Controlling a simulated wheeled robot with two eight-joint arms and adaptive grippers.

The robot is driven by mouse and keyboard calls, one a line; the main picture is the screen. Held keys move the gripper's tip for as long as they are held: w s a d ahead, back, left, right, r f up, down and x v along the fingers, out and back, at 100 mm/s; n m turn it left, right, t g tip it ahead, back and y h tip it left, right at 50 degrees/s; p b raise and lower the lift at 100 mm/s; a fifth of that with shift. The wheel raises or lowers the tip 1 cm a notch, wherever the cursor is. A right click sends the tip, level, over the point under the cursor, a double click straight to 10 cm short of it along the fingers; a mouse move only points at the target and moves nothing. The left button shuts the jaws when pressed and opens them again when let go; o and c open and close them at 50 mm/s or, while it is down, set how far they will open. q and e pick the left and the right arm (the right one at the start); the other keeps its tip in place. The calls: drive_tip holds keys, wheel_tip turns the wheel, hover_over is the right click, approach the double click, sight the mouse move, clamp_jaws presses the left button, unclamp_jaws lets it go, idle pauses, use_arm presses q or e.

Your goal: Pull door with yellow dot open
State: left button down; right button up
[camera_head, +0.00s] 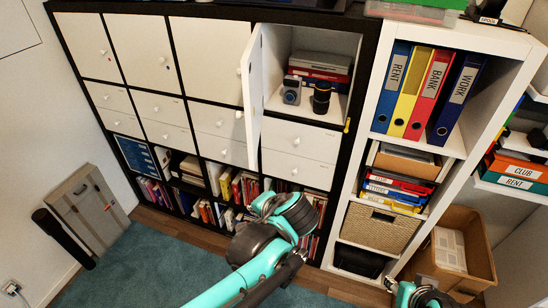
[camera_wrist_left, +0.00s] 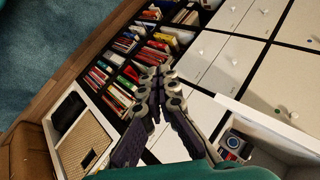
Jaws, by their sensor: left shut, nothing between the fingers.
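A white door (camera_head: 254,95) stands swung out from the top right cubby of the dark cabinet, seen nearly edge-on. No yellow dot can be made out on it; its outer face is turned away. The open cubby holds a dark cylinder (camera_head: 321,98), a small grey device (camera_head: 291,90) and stacked boxes (camera_head: 320,66). My left gripper (camera_head: 268,203) is below the door, in front of the lower book shelves, apart from the door. In the left wrist view its fingers (camera_wrist_left: 155,78) are together and empty. Part of my right arm shows at the bottom right; its fingers are not visible.
Closed white doors (camera_head: 145,50) and drawers (camera_head: 215,120) fill the left of the cabinet. A white shelf with binders (camera_head: 410,90) and a wicker basket (camera_head: 380,228) stands right. A cardboard box (camera_head: 480,245) is on the floor. Blue carpet (camera_head: 130,265) lies clear in front.

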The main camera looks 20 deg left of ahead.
use_arm(q)
drive_tip(key=w+d+r+m+t+y, duration=0.1)
drive_tip(key=w+d+r+t+y, duration=0.2)
drive_tip(key=w+d+r+y, duration=0.55)
drive_tip(key=shift+y, duration=0.25)
drive_tip(key=x, duration=0.3)
drive_tip(key=s+b+x, duration=0.1)
drive_tip(key=x, duration=0.2)
drive_tip(key=a+b+x, duration=0.1)
drive_tip(key=x, duration=0.2)
drive_tip(key=shift+s+a, duration=0.15)
drive_tip(key=shift+s, duration=0.1)
drive_tip(key=shift+s+a, duration=0.1)
drive_tip(key=shift+a, duration=0.3)
use_arm(e)
drive_tip(key=shift+w+d+f, duration=0.1)
drive_tip(key=shift+d+f, duration=0.05)
drive_tip(key=shift+f, duration=0.35)
drive_tip(key=shift+d+f, duration=0.15)
drive_tip(key=shift+f, duration=0.35)
use_arm(q)
drive_tip(key=s+a, duration=0.2)
drive_tip(key=a, duration=0.7)
drive_tip(key=shift+s+a+p, duration=0.2)
drive_tip(key=shift+s+p, duration=0.1)
drive_tip(key=shift+s, duration=0.05)
use_arm(e)
drive_tip(key=shift+r, duration=0.3)
